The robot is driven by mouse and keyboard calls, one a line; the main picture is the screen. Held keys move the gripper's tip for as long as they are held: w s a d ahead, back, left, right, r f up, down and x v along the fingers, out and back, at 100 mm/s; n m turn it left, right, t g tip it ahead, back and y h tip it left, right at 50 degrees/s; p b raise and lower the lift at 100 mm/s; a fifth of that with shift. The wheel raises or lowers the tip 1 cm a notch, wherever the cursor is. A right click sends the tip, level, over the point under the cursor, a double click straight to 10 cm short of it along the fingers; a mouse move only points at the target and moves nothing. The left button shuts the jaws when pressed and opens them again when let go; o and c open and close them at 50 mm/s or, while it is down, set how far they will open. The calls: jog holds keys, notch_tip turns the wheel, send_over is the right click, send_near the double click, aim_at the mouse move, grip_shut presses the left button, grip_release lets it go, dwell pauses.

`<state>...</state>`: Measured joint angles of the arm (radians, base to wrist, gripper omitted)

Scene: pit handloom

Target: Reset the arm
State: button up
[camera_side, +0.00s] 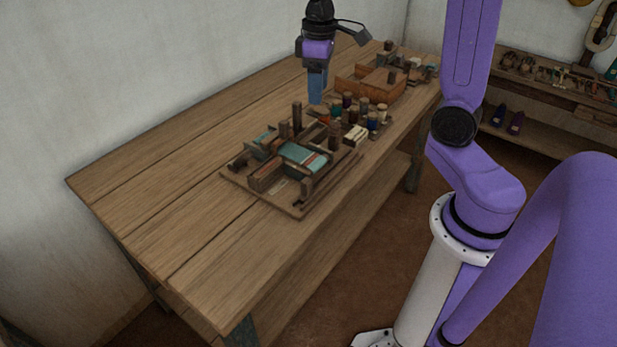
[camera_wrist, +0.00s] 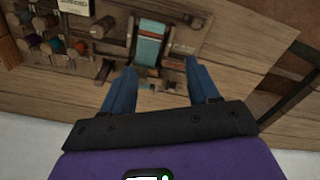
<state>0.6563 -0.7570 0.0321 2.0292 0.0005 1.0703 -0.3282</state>
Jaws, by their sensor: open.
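My gripper (camera_side: 317,88) hangs above the wooden table, pointing down, beyond the loom board and near the spools. In the wrist view its two blue fingers (camera_wrist: 163,85) stand wide apart with nothing held between them. The small loom (camera_side: 290,165) sits on a flat board on the table, with a teal and striped cloth (camera_side: 303,153) stretched across its middle. In the wrist view the teal cloth (camera_wrist: 150,42) shows ahead of the fingers. The gripper appears raised clear of the loom and the table.
Several thread spools (camera_side: 364,104) stand on the board beside the loom. A wooden box (camera_side: 372,88) sits behind them. The near left of the wooden table (camera_side: 160,190) is bare. A wall runs along its far side. A shelf (camera_side: 550,95) with small items stands at the back right.

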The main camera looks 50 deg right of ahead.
jog(key=s+a+f+n, duration=0.2)
jog(key=s+a, duration=0.3)
jog(key=s, duration=0.6)
jog(key=s+a+f+n, duration=0.1)
jog(key=s+a+n, duration=0.4)
jog(key=s, duration=0.7)
jog(key=shift+a+f+n, duration=0.3)
jog(key=shift+f, duration=0.1)
